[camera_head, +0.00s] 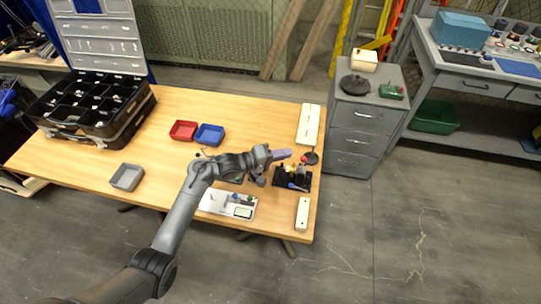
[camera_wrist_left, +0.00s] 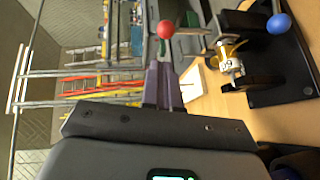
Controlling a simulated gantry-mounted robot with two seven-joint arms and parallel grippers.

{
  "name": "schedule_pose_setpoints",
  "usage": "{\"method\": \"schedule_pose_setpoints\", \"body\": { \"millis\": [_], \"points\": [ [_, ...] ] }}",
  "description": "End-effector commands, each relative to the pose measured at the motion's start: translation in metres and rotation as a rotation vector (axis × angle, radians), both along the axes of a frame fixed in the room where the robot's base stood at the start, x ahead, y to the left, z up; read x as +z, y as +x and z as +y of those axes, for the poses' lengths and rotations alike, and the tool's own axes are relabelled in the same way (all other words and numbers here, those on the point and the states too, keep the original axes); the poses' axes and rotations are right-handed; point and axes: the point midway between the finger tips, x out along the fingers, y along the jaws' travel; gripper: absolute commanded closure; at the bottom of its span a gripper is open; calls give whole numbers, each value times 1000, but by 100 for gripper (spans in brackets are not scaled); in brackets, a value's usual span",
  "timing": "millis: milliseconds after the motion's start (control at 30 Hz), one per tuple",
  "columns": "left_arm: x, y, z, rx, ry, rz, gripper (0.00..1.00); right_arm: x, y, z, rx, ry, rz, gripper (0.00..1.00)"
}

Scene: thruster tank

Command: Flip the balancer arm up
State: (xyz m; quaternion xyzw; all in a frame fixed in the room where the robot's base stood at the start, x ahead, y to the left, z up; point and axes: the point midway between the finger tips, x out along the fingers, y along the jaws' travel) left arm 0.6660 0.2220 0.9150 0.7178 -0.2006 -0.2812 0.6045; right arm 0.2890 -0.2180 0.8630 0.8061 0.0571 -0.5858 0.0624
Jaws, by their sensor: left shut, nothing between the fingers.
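The balancer, a black device (camera_head: 290,179) with a blue ball low on it, stands near the right end of the wooden table. In the left wrist view its black base (camera_wrist_left: 288,80), blue ball (camera_wrist_left: 279,23) and a gold part with a white label (camera_wrist_left: 230,58) show at the upper right. A red ball (camera_wrist_left: 165,29) on a thin rod shows just beyond my fingertips. My left gripper (camera_head: 283,154) has purple fingers, shut and empty, beside the balancer's upper part. Its fingers also show in the left wrist view (camera_wrist_left: 161,80). Contact with the rod or ball cannot be told.
A white board with small parts (camera_head: 243,212) lies below my arm. White blocks (camera_head: 309,124) (camera_head: 302,214) lie along the right edge. Red (camera_head: 184,130) and blue (camera_head: 209,134) trays and a grey tray (camera_head: 126,177) sit left. A grey drawer cabinet (camera_head: 357,138) stands beyond the table.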

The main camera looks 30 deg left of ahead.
Motion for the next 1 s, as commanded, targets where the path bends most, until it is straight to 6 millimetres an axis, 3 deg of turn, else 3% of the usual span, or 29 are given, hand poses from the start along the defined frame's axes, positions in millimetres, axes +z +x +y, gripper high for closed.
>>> {"method": "schedule_pose_setpoints", "body": {
  "millis": [100, 300, 767, 1000],
  "points": [
    [-3, 0, -14, -1, -2, 1, 100, -1, 0, -1, 2, -4, -2, 100],
    [-5, 1, -24, 0, 0, 1, 100, -2, 0, -1, 4, -5, -1, 100],
    [-4, 1, -25, 1, 1, 1, 100, -1, 0, 0, 0, 0, 0, 100],
    [0, 2, -22, 9, 29, 9, 100, 10, 0, 1, -3, 5, 0, 100]
  ]
}}
